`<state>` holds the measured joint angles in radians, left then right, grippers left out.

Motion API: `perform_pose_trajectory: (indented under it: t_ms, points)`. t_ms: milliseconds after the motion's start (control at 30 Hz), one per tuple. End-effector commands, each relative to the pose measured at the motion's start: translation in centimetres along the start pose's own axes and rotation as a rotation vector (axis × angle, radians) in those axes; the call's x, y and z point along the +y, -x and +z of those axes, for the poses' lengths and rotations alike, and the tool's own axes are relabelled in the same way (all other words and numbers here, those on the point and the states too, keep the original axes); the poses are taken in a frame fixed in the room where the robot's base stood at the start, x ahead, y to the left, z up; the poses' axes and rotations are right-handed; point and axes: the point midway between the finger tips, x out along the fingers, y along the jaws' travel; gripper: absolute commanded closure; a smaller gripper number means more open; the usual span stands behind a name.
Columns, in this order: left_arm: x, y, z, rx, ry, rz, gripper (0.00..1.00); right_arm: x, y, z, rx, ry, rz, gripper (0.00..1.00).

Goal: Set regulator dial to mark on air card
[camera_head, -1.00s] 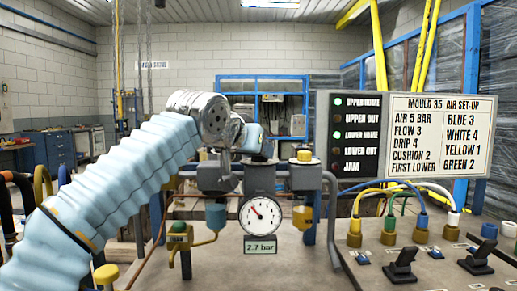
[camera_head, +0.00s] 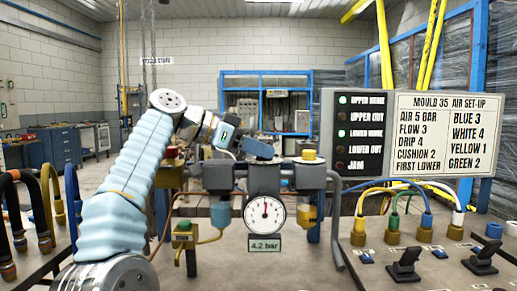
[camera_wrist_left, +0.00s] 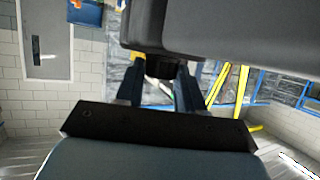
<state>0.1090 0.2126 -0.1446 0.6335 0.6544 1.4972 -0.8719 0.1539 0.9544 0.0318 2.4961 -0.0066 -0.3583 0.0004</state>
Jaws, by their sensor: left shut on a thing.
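The regulator (camera_head: 264,181) stands in the middle of the head view, with its dark dial knob (camera_head: 265,160) on top, mostly hidden by my gripper. My left gripper (camera_head: 260,150) reaches in from the left and is shut on the knob. In the left wrist view the dark knob (camera_wrist_left: 160,68) sits between the two fingers (camera_wrist_left: 160,80). The round gauge (camera_head: 264,215) below has its needle pointing nearly straight up, and its readout (camera_head: 264,246) says 4.2 bar. The air card (camera_head: 443,134) at the right reads "AIR 5 BAR". My right gripper does not show.
A lamp panel (camera_head: 362,132) beside the card has lit green lamps. Coloured hoses and black levers (camera_head: 404,263) fill the right bench. Dark hoses stand at the left.

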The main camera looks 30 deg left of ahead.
Motion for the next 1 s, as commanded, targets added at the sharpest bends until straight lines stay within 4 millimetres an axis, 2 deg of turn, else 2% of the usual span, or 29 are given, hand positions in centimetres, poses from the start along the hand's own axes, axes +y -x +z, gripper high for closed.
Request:
perform_pose_trajectory:
  t_ms: [667,700,833,1000]
  points:
    - [-0.11,-0.16,0.30,-0.009,-0.014,0.051,0.93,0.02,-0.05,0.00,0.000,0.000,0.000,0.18]
    - [-0.10,-0.17,0.31,-0.009,-0.014,0.051,0.56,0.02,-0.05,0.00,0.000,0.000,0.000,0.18]
    - [-0.10,-0.14,0.24,-0.007,-0.015,0.050,0.37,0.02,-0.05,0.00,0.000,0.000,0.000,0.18]
    - [-0.08,-0.11,0.16,-0.005,-0.016,0.049,0.37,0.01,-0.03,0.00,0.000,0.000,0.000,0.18]
